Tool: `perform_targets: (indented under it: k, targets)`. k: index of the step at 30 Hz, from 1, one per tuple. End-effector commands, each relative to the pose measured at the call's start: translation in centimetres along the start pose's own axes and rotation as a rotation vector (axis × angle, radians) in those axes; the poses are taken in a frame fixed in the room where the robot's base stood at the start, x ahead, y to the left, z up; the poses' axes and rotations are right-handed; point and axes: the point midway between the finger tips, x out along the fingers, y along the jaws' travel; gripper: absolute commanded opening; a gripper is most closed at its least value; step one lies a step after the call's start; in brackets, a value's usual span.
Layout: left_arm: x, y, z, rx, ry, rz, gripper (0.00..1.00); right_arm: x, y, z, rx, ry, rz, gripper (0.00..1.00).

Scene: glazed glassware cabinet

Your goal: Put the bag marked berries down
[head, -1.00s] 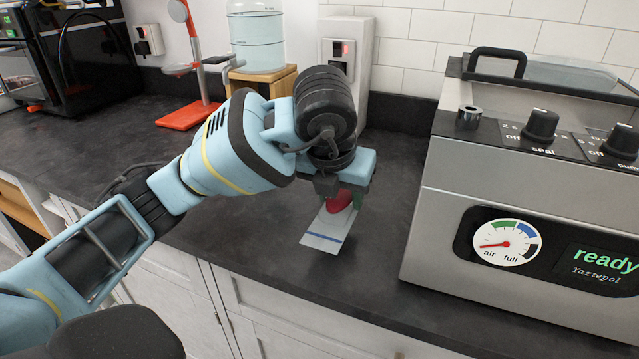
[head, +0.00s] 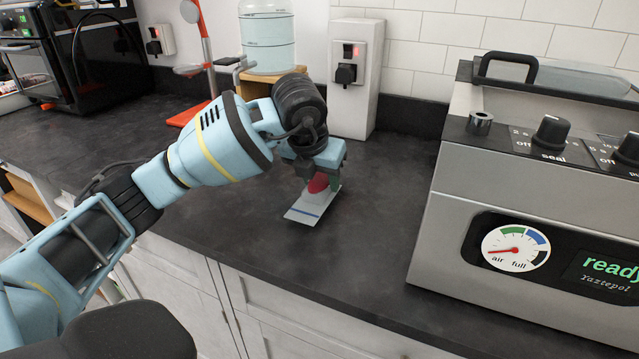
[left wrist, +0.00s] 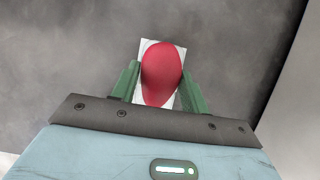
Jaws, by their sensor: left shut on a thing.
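A small pale bag with a blue stripe and a red bulging content (head: 316,184) is held by my left gripper (head: 320,180) low over the dark worktop, near its front edge. No marking can be read on it. In the left wrist view the bag's red bulge (left wrist: 161,75) sits between the two green fingers of the left gripper (left wrist: 162,88), which is shut on it. The pale striped end (head: 304,212) points toward the front edge; I cannot tell whether it touches the worktop. My right gripper is not in view.
A steel sealing machine (head: 440,235) with a gauge and "ready" display stands at the right. A white socket post (head: 352,100) and a blue-banded canister (head: 267,40) on a wooden stand are behind. The worktop (head: 375,195) between bag and machine is clear.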

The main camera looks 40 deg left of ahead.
Motion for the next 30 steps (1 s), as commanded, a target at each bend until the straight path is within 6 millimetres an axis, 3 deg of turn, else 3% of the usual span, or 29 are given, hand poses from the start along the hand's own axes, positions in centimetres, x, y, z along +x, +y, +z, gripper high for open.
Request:
perform_targets:
  k: [3, 15, 16, 20, 30]
  targets:
    - [1.3, 0.1, -0.6, -0.001, -0.001, 0.0, 0.2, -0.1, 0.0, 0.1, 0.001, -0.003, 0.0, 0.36]
    - [1.8, 0.0, -0.7, -0.001, -0.003, 0.0, 0.2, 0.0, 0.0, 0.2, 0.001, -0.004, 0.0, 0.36]
    - [1.7, 0.0, -0.7, -0.001, -0.003, 0.0, 0.49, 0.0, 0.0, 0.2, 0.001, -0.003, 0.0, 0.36]
    - [1.7, 0.0, -0.7, -0.001, -0.003, 0.0, 0.66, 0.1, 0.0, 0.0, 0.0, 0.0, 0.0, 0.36]
    - [1.4, 0.0, -0.6, -0.001, -0.003, 0.0, 0.67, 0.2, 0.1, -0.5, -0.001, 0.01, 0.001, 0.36]
